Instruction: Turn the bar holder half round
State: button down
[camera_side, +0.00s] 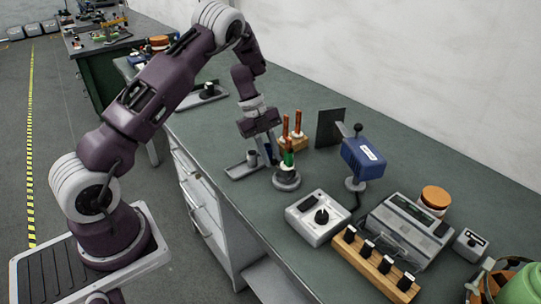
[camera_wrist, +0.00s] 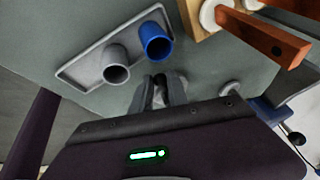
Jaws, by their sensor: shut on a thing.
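The wooden block with upright copper-coloured bars (camera_side: 298,123), which looks like the bar holder (camera_side: 300,144), stands on the bench behind my gripper. In the wrist view one bar (camera_wrist: 262,38) and the edge of the bar holder (camera_wrist: 198,22) show at the top right, apart from my fingers. My gripper (camera_side: 270,155) points down in front of it. In the wrist view the fingers (camera_wrist: 160,82) are close together. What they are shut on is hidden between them. A green piece on a round grey base (camera_side: 287,181) stands just right of my fingers.
A grey tray (camera_wrist: 78,70) carries a grey cup (camera_wrist: 115,70) and a blue cup (camera_wrist: 157,42) beside my fingers. A dark upright plate (camera_side: 329,127), a blue device (camera_side: 364,158) and a white control box (camera_side: 317,216) stand to the right. The bench's front edge is near.

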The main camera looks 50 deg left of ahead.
dwell(0.3)
jog(key=c, duration=1.3)
grip_release()
